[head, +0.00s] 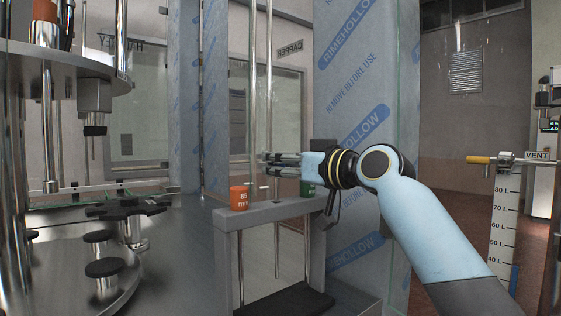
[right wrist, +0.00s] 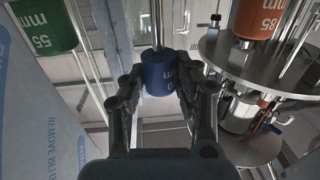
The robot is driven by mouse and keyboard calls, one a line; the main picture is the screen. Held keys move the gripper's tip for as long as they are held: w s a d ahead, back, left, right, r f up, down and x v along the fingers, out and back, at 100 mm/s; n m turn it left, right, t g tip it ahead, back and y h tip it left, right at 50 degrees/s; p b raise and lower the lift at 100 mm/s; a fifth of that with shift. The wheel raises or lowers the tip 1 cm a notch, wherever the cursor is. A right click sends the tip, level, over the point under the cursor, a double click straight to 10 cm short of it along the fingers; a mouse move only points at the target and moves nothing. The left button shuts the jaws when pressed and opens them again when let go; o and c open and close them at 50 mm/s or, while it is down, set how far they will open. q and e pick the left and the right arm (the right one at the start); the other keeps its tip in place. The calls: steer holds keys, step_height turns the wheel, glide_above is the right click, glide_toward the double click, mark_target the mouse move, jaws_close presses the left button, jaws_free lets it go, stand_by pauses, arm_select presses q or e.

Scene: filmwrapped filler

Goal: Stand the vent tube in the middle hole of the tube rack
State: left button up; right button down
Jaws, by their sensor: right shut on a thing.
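The vent tube is a thin steel tube with a blue collar (right wrist: 158,78), seen between my right fingers in the right wrist view. My right gripper (head: 272,160) is shut on it above the middle of the grey tube rack (head: 270,212); its fingers hide the collar in the head view. A thin upright tube (head: 277,250) shows below the rack's top bar, in line with the middle hole, so the vent tube seems to pass through it, with the collar still above the bar. The middle hole itself cannot be made out. My left gripper is not in view.
An orange-collared tube (head: 239,198) stands at the rack's left end, a green-collared one (head: 307,189) at its right. A round steel carousel (head: 85,275) with black pads fills the left. A film-wrapped panel (head: 355,100) stands behind my right arm. Some steel deck is bare between carousel and rack.

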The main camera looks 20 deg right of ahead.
mark_target(278, 191)
steer(key=shift+f+b, duration=1.75)
steer(key=shift+f, duration=0.75)
steer(key=shift+f, duration=0.25)
steer(key=c, duration=0.9)
jaws_free()
steer(key=shift+s, duration=0.1)
